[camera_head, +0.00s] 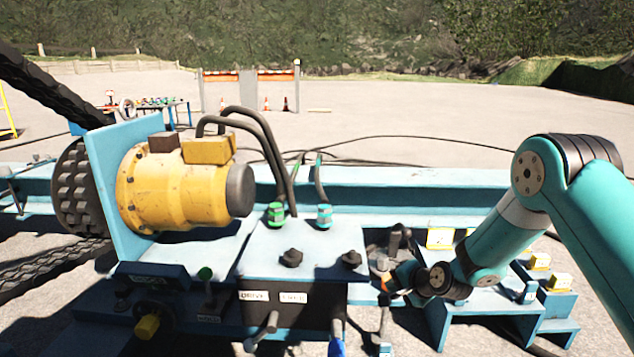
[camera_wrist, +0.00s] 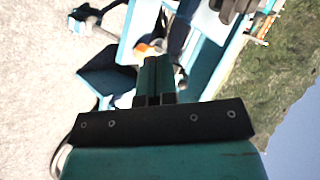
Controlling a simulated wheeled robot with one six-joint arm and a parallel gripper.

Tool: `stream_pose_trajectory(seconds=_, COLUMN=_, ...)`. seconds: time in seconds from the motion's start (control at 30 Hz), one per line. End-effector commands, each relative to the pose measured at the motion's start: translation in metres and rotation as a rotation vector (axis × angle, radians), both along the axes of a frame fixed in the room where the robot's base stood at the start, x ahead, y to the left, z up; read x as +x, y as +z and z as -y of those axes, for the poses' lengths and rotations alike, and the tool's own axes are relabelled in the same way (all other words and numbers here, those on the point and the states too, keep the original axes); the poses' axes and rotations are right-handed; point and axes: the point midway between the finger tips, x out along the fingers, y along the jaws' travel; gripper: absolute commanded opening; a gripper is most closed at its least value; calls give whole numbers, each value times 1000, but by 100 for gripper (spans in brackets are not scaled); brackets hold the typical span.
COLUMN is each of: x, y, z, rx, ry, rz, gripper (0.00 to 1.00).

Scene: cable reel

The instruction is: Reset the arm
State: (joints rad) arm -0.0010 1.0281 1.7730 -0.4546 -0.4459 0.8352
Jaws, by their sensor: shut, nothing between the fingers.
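My teal arm (camera_head: 497,240) comes in from the right side of the head view and bends down to the left. My gripper (camera_head: 386,283) is at its end, low beside the right edge of the control box (camera_head: 300,250). In the wrist view my gripper (camera_wrist: 157,70) shows two parallel fingers side by side, shut with nothing between them. The fingers point toward blue machine parts, which look blurred and turned sideways there. I cannot tell from these views whether the fingertips touch anything.
A yellow motor (camera_head: 175,187) stands on the blue frame at left, near a chain-covered wheel (camera_head: 75,190). Black hoses rise behind the control box. Levers (camera_head: 265,330) stick out in front. A blue bench (camera_head: 490,305) with yellow blocks lies under my arm. Open gravel lies beyond.

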Motion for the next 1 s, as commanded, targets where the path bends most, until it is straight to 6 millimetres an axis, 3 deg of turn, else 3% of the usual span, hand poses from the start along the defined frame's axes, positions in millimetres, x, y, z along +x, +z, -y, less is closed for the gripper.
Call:
stream_pose_trajectory(seconds=0.03, x=-14, y=28, z=6, rx=-89, ry=55, rz=-6, gripper=0)
stream_pose_trajectory(seconds=0.1, x=-38, y=56, z=16, rx=-217, ry=139, rz=-30, gripper=0)
stream_pose_trajectory(seconds=0.17, x=-63, y=78, z=26, rx=-322, ry=210, rz=-54, gripper=0)
stream_pose_trajectory(seconds=0.3, x=-131, y=122, z=51, rx=-536, ry=374, rz=-125, gripper=0)
stream_pose_trajectory(seconds=0.5, x=-227, y=158, z=83, rx=-740, ry=568, rz=-235, gripper=0)
stream_pose_trajectory(seconds=0.67, x=-294, y=172, z=103, rx=-839, ry=691, rz=-318, gripper=0)
stream_pose_trajectory(seconds=0.8, x=-315, y=182, z=53, rx=-774, ry=871, rz=-239, gripper=0)
stream_pose_trajectory(seconds=1.0, x=-356, y=203, z=-7, rx=-689, ry=1126, rz=-127, gripper=0)
